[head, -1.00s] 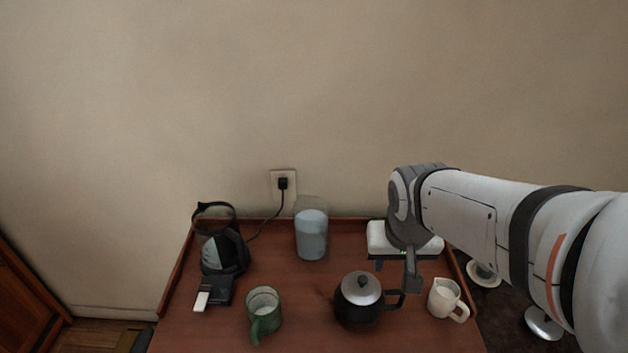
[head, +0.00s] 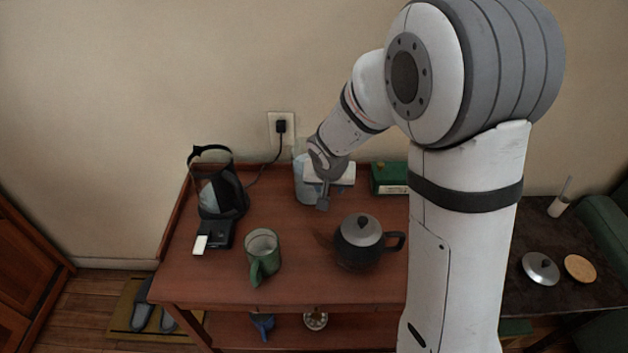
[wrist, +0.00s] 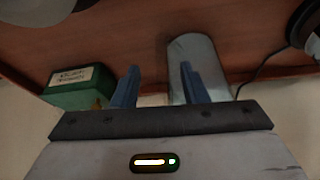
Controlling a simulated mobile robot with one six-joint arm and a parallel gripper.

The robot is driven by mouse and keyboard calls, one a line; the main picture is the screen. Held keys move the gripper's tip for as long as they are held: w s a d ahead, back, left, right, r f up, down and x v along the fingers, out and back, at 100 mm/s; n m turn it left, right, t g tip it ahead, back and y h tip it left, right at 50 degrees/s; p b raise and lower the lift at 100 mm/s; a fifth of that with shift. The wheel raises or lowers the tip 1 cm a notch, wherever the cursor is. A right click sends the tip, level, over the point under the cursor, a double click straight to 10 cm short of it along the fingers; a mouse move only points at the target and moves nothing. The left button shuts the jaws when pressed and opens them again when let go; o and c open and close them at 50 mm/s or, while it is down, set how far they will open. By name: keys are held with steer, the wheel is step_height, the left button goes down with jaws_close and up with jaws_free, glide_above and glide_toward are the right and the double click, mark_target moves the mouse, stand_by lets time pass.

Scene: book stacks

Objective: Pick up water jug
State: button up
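The water jug (head: 301,190) is a clear, pale blue vessel standing at the back of the brown table, near the wall. In the head view my gripper (head: 323,203) is in front of it and hides its right part. In the wrist view the jug (wrist: 198,48) lies behind the right finger, and the left finger is off to its side. My gripper (wrist: 158,78) is open, with a clear gap between the two blue fingers and nothing held. I cannot tell whether a finger touches the jug.
A green box (head: 389,180) stands right of the jug. A coffee maker (head: 219,192) with a cord to the wall outlet (head: 281,128) is at the left. A green mug (head: 262,252) and a black kettle (head: 359,243) stand in front. My arm covers the table's right end.

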steer(key=x, duration=0.4)
steer(key=shift+s+a, duration=0.1)
steer(key=shift+a, duration=0.05)
steer(key=shift+c, duration=0.6)
jaws_close()
stand_by(0.5)
steer(key=shift+r, duration=0.15)
